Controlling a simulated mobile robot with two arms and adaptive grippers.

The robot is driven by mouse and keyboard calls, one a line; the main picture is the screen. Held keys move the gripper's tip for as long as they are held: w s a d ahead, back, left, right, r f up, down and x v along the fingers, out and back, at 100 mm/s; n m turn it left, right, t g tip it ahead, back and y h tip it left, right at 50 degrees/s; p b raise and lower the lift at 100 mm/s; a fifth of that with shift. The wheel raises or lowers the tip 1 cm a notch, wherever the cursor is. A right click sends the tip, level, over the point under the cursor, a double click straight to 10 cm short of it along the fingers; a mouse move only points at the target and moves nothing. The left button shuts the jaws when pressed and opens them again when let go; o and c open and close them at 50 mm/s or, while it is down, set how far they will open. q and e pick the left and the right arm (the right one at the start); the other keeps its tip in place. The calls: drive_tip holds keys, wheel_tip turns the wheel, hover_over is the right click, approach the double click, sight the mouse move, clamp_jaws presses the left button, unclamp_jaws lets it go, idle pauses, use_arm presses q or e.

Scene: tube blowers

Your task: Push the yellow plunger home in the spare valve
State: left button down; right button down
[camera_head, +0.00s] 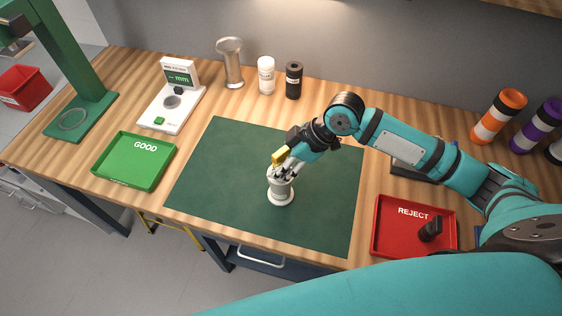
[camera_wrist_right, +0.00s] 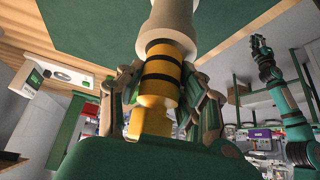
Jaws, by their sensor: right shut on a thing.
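The spare valve, a white round body (camera_head: 281,190), stands upright on the green mat (camera_head: 220,180) in the head view. The yellow plunger (camera_head: 280,155) shows above it. In the right wrist view the plunger (camera_wrist_right: 162,75) has two dark bands and meets the white valve body (camera_wrist_right: 168,20); both bands are outside the body. My right gripper (camera_head: 284,172) is shut on the plunger, with fingers on both sides (camera_wrist_right: 160,105). How deep the plunger tip sits is hidden. An arm that appears to be my left, with its gripper (camera_wrist_right: 262,50), is small at right in the wrist view.
A green GOOD tray (camera_head: 120,176) lies left of the mat. A red REJECT tray (camera_head: 392,243) with a black part (camera_head: 430,231) lies right. A gauge (camera_head: 181,112), a metal cup (camera_head: 231,65) and two bottles (camera_head: 266,76) stand behind. The mat around the valve is clear.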

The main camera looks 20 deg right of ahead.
drive_tip(key=shift+f, duration=0.4)
drive_tip(key=c, duration=0.8)
unclamp_jaws()
drive_tip(key=v, duration=1.2)
drive_tip(key=shift+w, duration=0.1)
